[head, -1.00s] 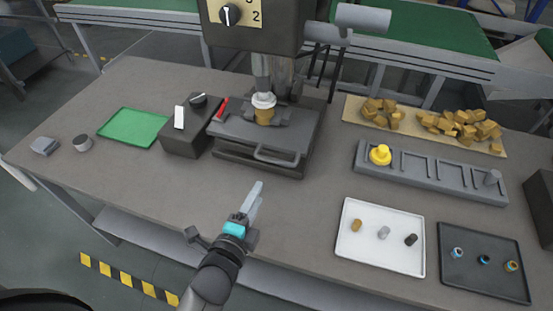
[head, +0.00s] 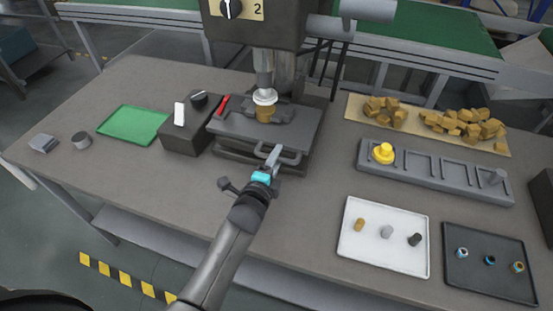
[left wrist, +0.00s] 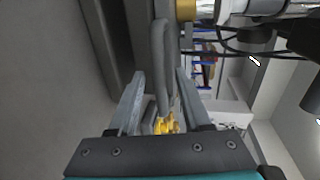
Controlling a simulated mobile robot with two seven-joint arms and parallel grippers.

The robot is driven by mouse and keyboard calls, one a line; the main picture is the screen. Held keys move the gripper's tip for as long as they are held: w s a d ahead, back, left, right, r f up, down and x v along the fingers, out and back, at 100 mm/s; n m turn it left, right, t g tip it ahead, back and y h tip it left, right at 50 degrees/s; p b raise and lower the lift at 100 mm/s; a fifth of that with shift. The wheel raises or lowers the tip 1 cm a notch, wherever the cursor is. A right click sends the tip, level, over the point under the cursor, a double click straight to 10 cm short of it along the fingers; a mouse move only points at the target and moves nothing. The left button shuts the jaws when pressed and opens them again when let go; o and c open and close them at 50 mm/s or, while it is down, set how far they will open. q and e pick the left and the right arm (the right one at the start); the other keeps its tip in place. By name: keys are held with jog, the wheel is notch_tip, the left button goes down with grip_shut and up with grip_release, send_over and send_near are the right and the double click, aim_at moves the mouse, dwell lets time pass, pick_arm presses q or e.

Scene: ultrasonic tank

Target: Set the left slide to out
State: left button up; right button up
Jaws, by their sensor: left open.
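A dark grey slide plate (head: 235,128) with a looped grey handle (head: 292,159) on its front edge sits under the machine's column. My left gripper (head: 274,153) is at the handle. In the left wrist view the handle bar (left wrist: 161,50) runs between the two open fingers of my left gripper (left wrist: 159,76), with a gap visible on both sides. Whether a finger touches the handle cannot be told. My right gripper is out of view.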

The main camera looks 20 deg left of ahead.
pick_arm(q)
jog(key=shift+w, duration=0.35)
grip_shut()
dwell(1.3)
